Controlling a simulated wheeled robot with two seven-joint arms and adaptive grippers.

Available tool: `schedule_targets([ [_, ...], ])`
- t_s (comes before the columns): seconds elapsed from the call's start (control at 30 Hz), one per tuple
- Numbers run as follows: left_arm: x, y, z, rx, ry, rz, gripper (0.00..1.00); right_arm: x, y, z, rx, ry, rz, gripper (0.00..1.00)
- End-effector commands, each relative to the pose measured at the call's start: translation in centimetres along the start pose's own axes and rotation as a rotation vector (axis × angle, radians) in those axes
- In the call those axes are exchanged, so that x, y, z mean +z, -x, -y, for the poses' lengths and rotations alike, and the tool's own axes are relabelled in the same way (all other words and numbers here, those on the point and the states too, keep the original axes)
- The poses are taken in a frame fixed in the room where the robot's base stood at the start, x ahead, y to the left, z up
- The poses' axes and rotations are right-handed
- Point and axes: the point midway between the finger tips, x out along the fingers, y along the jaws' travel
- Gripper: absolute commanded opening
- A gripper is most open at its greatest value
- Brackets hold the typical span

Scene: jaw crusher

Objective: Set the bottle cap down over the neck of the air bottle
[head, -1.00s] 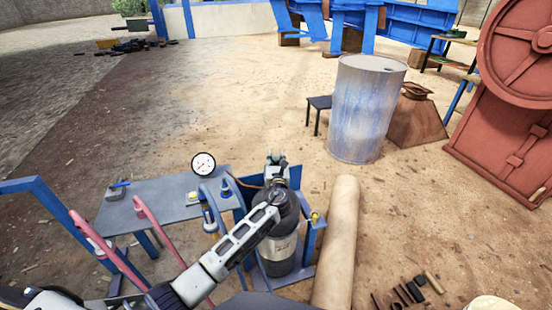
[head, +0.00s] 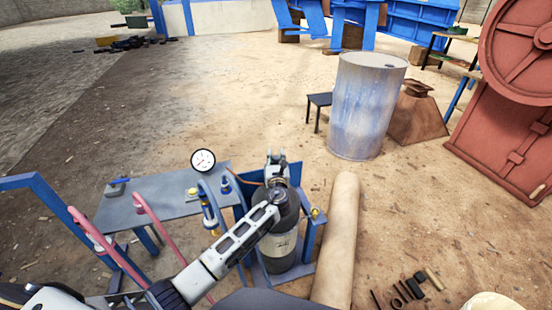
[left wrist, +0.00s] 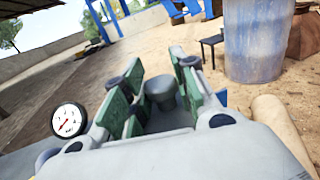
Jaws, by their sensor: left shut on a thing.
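The air bottle (head: 281,245), dark grey with a pale label, stands upright in a blue stand (head: 311,240). My left gripper (head: 276,165) is over the top of the bottle, its arm crossing in front from the lower left. In the left wrist view its green-padded fingers (left wrist: 155,98) are around a grey, round-topped bottle cap (left wrist: 160,86). The gripper is shut on this cap. My wrist hides the bottle's neck in the head view, so I cannot tell whether the cap touches it. My right gripper is not in view.
A grey-blue bench (head: 150,205) with a pressure gauge (head: 203,160) and hoses stands left of the bottle. A tan roll (head: 337,240) lies close on the right. Small tools (head: 405,290) lie on the ground. A blue-white drum (head: 366,105) stands behind.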

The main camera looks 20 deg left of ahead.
Motion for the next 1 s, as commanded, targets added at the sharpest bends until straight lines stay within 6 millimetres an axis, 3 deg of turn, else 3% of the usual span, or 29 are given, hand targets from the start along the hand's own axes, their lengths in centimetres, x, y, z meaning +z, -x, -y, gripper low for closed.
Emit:
schedule_targets([
  [0.03, 0.1, 0.0, 0.0, 0.000, 0.001, 0.002, 0.29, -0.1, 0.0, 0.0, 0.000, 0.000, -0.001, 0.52],
  [0.23, 0.1, 0.0, 0.0, 0.000, 0.001, 0.001, 0.53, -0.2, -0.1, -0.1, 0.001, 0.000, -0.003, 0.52],
  [0.67, -0.1, 0.2, 0.0, 0.000, 0.000, -0.001, 0.53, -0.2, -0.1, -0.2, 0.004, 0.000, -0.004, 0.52],
  [1.0, -0.1, 2.7, 0.0, -0.001, 0.000, -0.001, 0.53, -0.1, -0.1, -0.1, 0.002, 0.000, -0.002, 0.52],
])
